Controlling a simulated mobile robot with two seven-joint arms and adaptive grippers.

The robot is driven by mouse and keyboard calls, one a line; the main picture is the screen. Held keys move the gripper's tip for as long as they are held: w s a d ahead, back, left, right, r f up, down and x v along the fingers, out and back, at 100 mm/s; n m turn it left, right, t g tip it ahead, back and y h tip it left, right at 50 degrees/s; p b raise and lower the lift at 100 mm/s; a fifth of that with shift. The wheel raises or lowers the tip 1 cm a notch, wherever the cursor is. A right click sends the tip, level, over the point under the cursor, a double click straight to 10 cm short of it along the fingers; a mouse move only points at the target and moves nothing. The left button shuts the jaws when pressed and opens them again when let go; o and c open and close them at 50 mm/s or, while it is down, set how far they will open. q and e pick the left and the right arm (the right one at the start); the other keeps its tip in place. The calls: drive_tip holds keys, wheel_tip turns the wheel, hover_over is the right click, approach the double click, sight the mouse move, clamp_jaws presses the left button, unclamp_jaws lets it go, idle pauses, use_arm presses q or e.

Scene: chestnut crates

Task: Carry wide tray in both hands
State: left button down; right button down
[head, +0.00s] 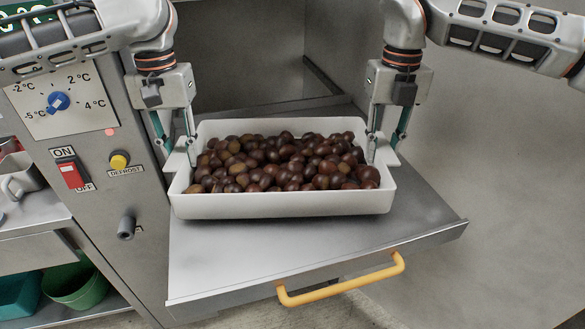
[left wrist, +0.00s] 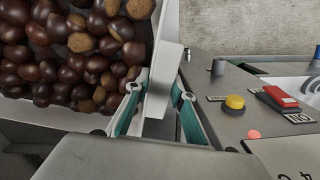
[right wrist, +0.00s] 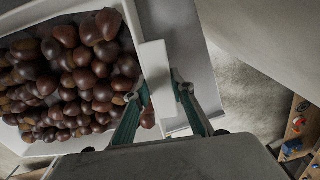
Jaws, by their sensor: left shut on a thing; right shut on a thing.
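The wide white tray (head: 285,206) is filled with brown chestnuts (head: 290,163). It appears level, at the open metal drawer (head: 330,248); I cannot tell whether it touches the surface. My left gripper (head: 190,150) is shut on the tray's left end; the left wrist view shows its fingers (left wrist: 160,92) on either side of the white handle (left wrist: 165,75). My right gripper (head: 383,148) is shut on the right end; the right wrist view shows its fingers (right wrist: 160,95) around the other handle (right wrist: 155,70).
The drawer has a yellow handle (head: 340,280) at its front. On the left, a panel carries a blue dial (head: 59,102), a red switch (head: 72,175) and a yellow defrost button (head: 119,160). A green bowl (head: 76,286) sits on a lower shelf.

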use_arm(q)
drive_tip(key=shift+w+a+f, duration=0.1)
drive_tip(key=shift+a+f, duration=0.1)
drive_tip(key=shift+f, duration=0.2)
use_arm(e)
drive_tip(key=shift+w+d+f, duration=0.1)
drive_tip(key=shift+d+f, duration=0.05)
drive_tip(key=shift+f, duration=0.25)
use_arm(q)
drive_tip(key=c, duration=1.7)
unclamp_jaws()
drive_tip(key=shift+r, duration=0.1)
use_arm(e)
drive_tip(key=c, duration=1.7)
unclamp_jaws()
drive_tip(key=shift+r, duration=0.1)
use_arm(q)
drive_tip(key=shift+r, duration=0.1)
use_arm(e)
drive_tip(key=shift+r, duration=0.1)
use_arm(q)
drive_tip(key=shift+s+d, duration=0.1)
drive_tip(key=shift+s, duration=0.1)
